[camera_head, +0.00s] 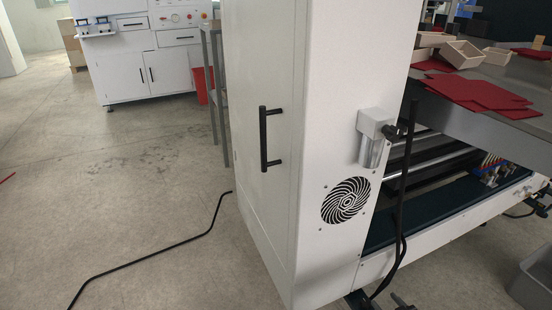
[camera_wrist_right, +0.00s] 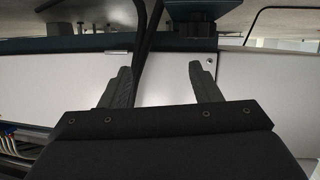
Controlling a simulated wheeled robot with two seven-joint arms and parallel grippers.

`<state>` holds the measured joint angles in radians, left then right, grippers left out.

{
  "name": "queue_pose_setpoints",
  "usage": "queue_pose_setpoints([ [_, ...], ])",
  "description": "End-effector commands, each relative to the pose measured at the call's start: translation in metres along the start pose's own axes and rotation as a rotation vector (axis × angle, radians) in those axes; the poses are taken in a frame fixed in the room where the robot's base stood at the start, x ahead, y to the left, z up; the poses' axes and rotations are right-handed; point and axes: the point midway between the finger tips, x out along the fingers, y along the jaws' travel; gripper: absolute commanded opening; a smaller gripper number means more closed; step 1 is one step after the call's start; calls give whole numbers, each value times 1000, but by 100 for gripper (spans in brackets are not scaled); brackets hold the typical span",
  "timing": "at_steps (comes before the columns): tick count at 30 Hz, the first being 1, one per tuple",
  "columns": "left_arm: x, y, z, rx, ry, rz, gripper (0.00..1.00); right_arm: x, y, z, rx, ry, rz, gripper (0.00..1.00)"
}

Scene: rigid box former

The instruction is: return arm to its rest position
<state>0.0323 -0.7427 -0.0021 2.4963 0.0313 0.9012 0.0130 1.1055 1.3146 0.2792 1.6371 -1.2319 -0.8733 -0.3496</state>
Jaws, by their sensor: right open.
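My right gripper (camera_wrist_right: 160,68) shows in the right wrist view, with its two dark fingers spread apart and nothing between them. A white machine panel and a dark cable lie behind the fingers; the distance to them is hard to tell. In the head view I cannot clearly make out either gripper. My left gripper is in neither view.
A tall white machine cabinet (camera_head: 285,60) with a black handle (camera_head: 264,138) fills the middle. Red sheets (camera_head: 475,92) and open boxes (camera_head: 460,53) lie on the grey machine table at right. A black cable (camera_head: 150,259) crosses otherwise open floor at left. A grey bin (camera_head: 533,282) stands lower right.

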Motion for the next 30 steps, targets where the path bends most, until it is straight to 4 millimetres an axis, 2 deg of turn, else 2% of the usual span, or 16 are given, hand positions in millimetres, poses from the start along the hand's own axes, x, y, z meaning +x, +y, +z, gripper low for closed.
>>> queue_pose_setpoints([
  [1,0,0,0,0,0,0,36,2,12,-25,-33,-56,-11,57],
  [6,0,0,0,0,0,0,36,-8,36,-98,-75,-276,5,57],
  [10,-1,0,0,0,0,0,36,-33,40,-158,-70,-413,53,57],
  [14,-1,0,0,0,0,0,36,-71,30,-216,-29,-521,112,57],
  [18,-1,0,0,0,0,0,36,-123,1,-267,61,-600,166,57],
  [21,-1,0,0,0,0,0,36,-164,-28,-293,149,-636,184,57],
  [25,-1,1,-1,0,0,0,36,-215,-73,-312,279,-666,169,57],
  [30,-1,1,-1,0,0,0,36,-263,-123,-316,411,-689,107,57],
])
